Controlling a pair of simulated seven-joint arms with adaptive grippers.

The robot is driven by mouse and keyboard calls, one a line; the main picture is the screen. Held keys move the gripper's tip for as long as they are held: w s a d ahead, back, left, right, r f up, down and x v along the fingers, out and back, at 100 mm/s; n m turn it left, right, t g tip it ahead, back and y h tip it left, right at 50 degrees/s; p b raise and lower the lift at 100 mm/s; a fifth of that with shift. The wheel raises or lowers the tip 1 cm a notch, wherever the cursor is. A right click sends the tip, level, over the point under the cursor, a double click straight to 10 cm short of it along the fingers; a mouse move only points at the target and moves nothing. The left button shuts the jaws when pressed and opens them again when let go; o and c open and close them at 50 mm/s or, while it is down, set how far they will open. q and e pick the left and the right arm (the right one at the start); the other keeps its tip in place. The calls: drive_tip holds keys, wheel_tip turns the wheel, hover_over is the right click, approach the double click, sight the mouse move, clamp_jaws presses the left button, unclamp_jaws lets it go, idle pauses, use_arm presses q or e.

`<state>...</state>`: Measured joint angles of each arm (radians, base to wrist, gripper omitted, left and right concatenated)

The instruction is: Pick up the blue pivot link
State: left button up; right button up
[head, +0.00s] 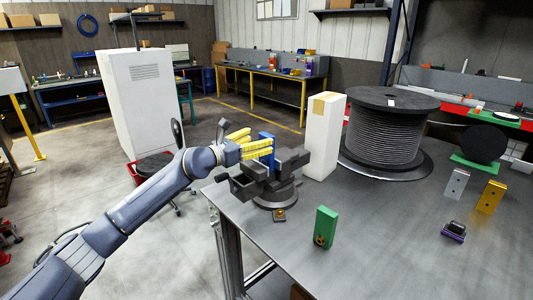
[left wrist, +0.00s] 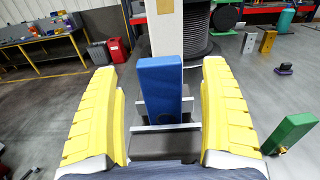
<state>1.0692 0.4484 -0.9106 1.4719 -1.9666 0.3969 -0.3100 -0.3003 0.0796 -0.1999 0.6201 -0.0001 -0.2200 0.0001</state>
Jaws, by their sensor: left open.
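The blue pivot link (head: 266,138) stands upright in the dark bench vise (head: 262,186) near the table's left corner. In the left wrist view the blue pivot link (left wrist: 161,88) shows as a tall flat block between the two yellow fingers. My left gripper (head: 258,145) reaches in from the left at the upper part of the link. In the left wrist view my left gripper (left wrist: 161,108) is open, with a gap on each side of the link. The link's lower end is hidden by the vise. My right gripper is not in view.
A green block (head: 326,226) stands in front of the vise. A tall white box (head: 323,137) and a large cable spool (head: 388,130) stand behind it. Grey (head: 455,184) and gold (head: 491,196) blocks stand at right. The table's front middle is clear.

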sight(264, 137)
use_arm(q)
drive_tip(key=shift+x, duration=2.1)
drive_tip(key=c, duration=1.6)
drive_tip(key=shift+a+r, duration=0.1)
drive_tip(key=shift+r, duration=0.05)
drive_tip(key=shift+c, duration=0.4)
